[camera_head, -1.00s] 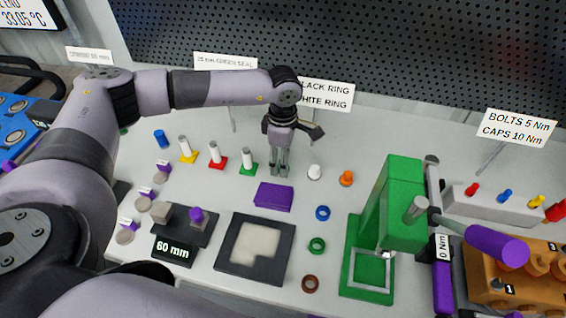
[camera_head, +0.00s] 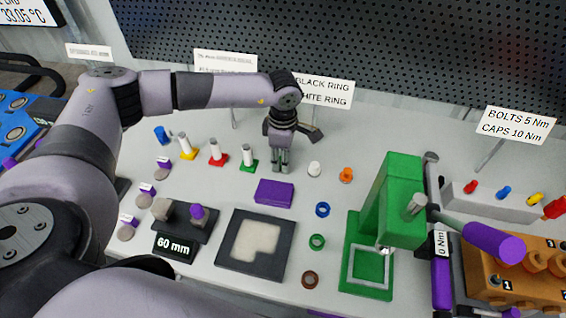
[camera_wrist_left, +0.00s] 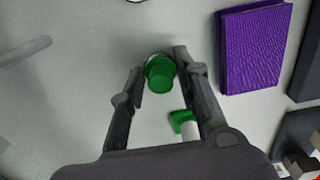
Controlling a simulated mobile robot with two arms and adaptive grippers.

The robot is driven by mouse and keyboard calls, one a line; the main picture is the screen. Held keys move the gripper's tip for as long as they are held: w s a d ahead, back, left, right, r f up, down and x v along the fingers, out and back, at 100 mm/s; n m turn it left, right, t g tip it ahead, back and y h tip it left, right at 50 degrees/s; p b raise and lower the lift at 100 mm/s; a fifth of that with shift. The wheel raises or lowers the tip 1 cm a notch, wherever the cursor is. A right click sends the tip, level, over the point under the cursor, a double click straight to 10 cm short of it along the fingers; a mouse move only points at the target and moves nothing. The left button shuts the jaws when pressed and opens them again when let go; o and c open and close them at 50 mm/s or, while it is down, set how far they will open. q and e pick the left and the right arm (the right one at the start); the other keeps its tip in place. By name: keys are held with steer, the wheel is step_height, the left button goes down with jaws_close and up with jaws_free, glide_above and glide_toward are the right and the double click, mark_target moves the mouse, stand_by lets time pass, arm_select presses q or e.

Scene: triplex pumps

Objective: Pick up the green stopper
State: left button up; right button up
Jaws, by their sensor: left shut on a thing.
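The green stopper (camera_wrist_left: 160,74) shows in the left wrist view as a round green piece between the two fingertips of my left gripper (camera_wrist_left: 160,76). My left gripper is shut on it, just above or at the white table top; I cannot tell if it is lifted. In the head view my left gripper (camera_head: 281,167) points down at the back middle of the table, and the stopper is hidden by the fingers there. My right gripper is not in view.
A white post on a green base (camera_head: 248,158) stands close left of the gripper. A purple block (camera_head: 273,193) lies in front, a white piece (camera_head: 314,169) to the right. A green press (camera_head: 395,205) stands farther right. Signs (camera_head: 325,93) stand behind the arm.

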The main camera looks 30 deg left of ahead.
arm_select(q)
steer(key=c, duration=0.3)
steer(key=shift+r, duration=0.15)
step_height(320, 180, up, 20)
steer(key=b, duration=0.3)
